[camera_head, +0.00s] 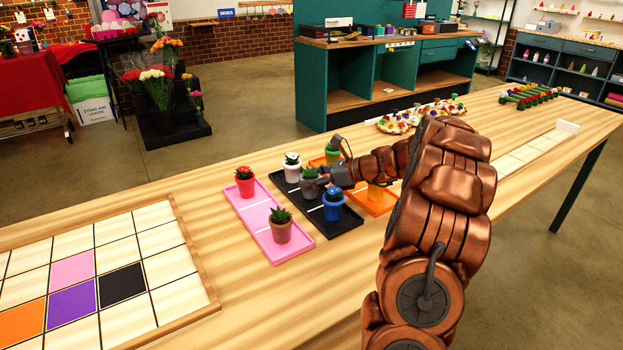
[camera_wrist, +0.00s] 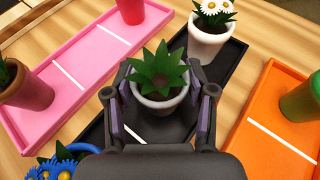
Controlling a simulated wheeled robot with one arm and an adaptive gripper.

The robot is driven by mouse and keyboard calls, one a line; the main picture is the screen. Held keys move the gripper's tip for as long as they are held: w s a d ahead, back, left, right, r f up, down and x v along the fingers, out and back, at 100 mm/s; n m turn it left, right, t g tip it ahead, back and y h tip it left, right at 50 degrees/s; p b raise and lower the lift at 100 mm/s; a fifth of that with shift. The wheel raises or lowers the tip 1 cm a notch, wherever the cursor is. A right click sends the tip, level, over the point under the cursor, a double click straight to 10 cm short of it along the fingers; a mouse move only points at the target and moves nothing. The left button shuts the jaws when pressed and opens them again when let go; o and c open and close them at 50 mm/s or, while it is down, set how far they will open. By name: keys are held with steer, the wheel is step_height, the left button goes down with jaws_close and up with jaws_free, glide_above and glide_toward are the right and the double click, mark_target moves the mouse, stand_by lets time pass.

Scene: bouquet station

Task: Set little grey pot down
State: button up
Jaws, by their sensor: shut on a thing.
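The little grey pot (camera_head: 310,188) holds a spiky green plant and is upright. In the wrist view the pot (camera_wrist: 160,104) looks pale and sits between my two fingers. My gripper (camera_head: 322,178) is shut on it, with a finger on each side; the gripper also shows in the wrist view (camera_wrist: 160,84). The pot is over the middle of the black tray (camera_head: 344,219), between a white pot (camera_head: 292,172) with white flowers and a blue pot (camera_head: 333,211) with blue flowers. I cannot tell whether its base touches the tray.
Left of it, a pink tray (camera_head: 263,228) holds a red pot (camera_head: 245,187) and a brown pot (camera_head: 281,231). A tiled grid board (camera_head: 160,245) lies at left.

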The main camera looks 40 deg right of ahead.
steer(key=shift+f, duration=0.15)
steer(key=o, duration=1.2)
steer(key=shift+s+d+r, duration=0.15)
steer(key=shift+r, duration=0.1)
steer(key=shift+b+v, duration=0.3)
steer(key=shift+v, duration=5.5)
